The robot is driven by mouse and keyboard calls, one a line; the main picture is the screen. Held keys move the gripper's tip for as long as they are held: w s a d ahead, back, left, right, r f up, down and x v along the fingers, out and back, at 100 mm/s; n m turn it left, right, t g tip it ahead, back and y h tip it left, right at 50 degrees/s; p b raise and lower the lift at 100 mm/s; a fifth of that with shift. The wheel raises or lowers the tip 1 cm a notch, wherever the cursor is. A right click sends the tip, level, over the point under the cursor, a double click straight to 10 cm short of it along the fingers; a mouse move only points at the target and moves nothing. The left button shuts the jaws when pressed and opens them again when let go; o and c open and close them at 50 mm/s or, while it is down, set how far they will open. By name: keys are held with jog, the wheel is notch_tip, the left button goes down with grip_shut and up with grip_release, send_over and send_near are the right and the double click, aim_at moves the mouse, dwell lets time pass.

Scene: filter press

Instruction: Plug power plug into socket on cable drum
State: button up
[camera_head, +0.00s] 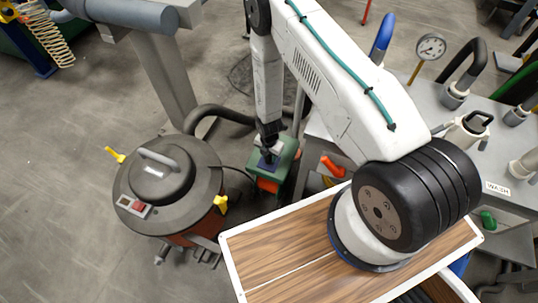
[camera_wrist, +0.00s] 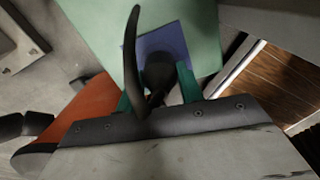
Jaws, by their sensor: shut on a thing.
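The cable drum stands on the floor left of the bench. Its green top (camera_head: 290,153) and orange side (camera_head: 267,186) show in the head view, and its pale green top (camera_wrist: 205,35) fills the upper wrist view. A blue square socket (camera_wrist: 172,42) lies on that top. My gripper (camera_wrist: 157,88) has teal fingers shut on the black power plug (camera_wrist: 158,72), directly over the socket's lower part. The plug's black cable (camera_wrist: 131,40) curves upward across the view. My gripper in the head view (camera_head: 269,150) points down at the drum. Whether the plug is seated cannot be told.
A grey vacuum drum (camera_head: 168,185) stands close left, its cable running toward the green drum. A wood-topped cart (camera_head: 290,250) lies in front. A grey bench (camera_head: 500,140) with pipes, hoses and a gauge (camera_head: 431,46) is right. Open floor (camera_head: 60,170) lies far left.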

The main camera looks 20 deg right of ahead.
jog(key=shift+f, duration=0.55)
dwell(0.6)
jog(key=o, duration=1)
jog(key=shift+r, duration=3.85)
